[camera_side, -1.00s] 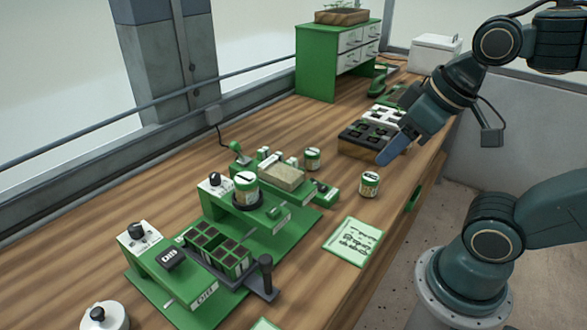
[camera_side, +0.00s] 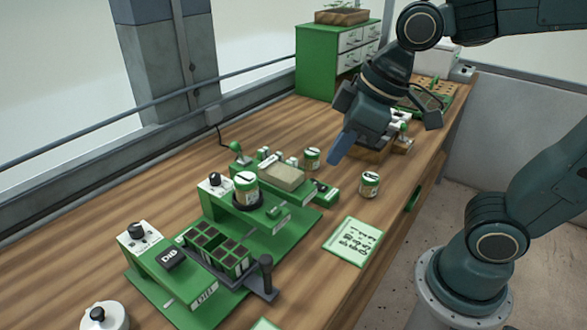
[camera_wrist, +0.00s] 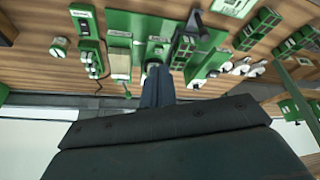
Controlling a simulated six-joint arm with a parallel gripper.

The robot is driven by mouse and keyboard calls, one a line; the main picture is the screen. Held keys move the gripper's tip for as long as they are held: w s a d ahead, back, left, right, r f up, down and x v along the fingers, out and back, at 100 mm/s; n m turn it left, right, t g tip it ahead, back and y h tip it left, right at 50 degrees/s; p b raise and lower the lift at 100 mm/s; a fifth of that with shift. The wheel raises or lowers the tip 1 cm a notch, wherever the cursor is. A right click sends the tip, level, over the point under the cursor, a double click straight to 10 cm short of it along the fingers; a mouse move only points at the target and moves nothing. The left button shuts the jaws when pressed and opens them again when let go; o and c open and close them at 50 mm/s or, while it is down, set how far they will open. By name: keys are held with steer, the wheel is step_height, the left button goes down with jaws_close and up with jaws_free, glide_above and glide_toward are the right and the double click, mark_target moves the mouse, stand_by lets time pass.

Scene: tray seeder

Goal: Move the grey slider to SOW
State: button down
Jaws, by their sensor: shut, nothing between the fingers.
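The grey slider (camera_side: 262,288) is a dark grey carriage with an upright knob. It sits at the front right of the green seeder (camera_side: 310,221) and bears a dark cell tray (camera_side: 215,250). I cannot clearly read the labels, so SOW is not legible. My gripper (camera_side: 333,157) is shut and empty, its blue fingers pointing down above the bench, behind and right of the seeder, well apart from the slider. In the wrist view the fingers (camera_wrist: 157,88) show below the seeder, and the slider's knob (camera_wrist: 196,18) is near the top.
A loose jar (camera_side: 369,184) and a green card (camera_side: 353,241) are right of the seeder. Another jar (camera_side: 312,158) stands near my fingertips. A green drawer cabinet (camera_side: 318,70) is at the back. Bare wood lies right of the seeder.

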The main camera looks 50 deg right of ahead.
steer(key=w+a+f+n+g+y, duration=0.1)
steer(key=w+a+f+n, duration=0.1)
steer(key=a, duration=0.5)
steer(key=w+a+f+n+g, duration=0.1)
steer(key=w+a+f+n, duration=0.2)
steer(key=a, duration=0.5)
steer(key=w+n, duration=0.1)
steer(key=n, duration=0.1)
steer(key=shift+a+f+n+g+y, duration=0.25)
steer(key=shift+f+n+g+y, duration=0.05)
steer(key=shift+y, duration=0.1)
step_height(320, 180, down, 10)
steer(key=shift+d+r, duration=0.25)
steer(key=shift+d, duration=0.1)
steer(key=shift+s, duration=0.1)
